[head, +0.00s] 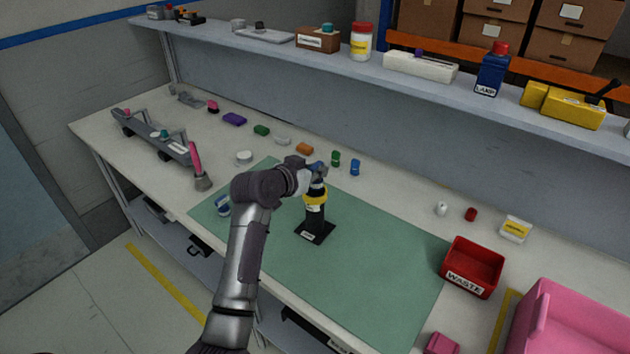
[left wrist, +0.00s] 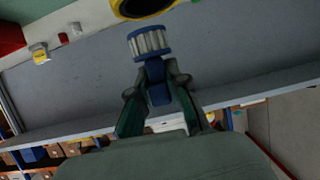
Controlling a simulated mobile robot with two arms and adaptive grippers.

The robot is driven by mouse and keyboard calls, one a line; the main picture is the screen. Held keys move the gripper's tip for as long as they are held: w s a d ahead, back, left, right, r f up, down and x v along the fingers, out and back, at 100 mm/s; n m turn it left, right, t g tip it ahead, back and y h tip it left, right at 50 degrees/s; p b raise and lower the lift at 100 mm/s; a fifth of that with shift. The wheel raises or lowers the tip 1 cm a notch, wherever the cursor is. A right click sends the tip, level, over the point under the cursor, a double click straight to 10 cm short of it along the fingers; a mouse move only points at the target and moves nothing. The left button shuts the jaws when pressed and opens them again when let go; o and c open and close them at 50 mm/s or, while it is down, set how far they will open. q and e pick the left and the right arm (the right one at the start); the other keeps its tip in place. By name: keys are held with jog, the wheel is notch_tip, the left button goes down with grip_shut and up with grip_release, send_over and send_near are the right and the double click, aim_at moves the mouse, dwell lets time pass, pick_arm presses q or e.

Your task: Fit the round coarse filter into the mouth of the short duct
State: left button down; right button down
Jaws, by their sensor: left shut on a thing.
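The short duct (head: 315,218) stands upright on a black base plate on the green mat, with a yellow ring around its top. The yellow ring (left wrist: 142,12) and its dark mouth show at the top edge of the left wrist view, partly cut off. My left gripper (head: 318,170) is over the duct. In the left wrist view my gripper (left wrist: 157,78) is shut on the blue handle of the round filter (left wrist: 150,43), which has white pleats and a blue rim. The filter is near the mouth, outside it. My right gripper is not in view.
A blue-and-white round part (head: 223,205) lies at the mat's left edge. A red waste bin (head: 473,267) stands at the right, beside a pink container (head: 570,325). Small coloured parts line the back of the bench below a loaded shelf (head: 290,45). The mat's right half (head: 385,260) is clear.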

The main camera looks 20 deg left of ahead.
aim_at(315, 184)
pick_arm(q)
jog(key=shift+w+a+f, duration=0.3)
jog(key=shift+w+f, duration=0.15)
jog(key=shift+w, duration=0.05)
notch_tip(315, 184, down, 3)
jog(key=shift+f+p, duration=0.15)
jog(key=shift+p, duration=0.4)
jog(key=shift+f, duration=0.25)
jog(key=shift+f, duration=0.1)
jog(key=shift+f, duration=0.1)
jog(key=c, duration=1.2)
grip_release()
jog(key=shift+o, duration=0.2)
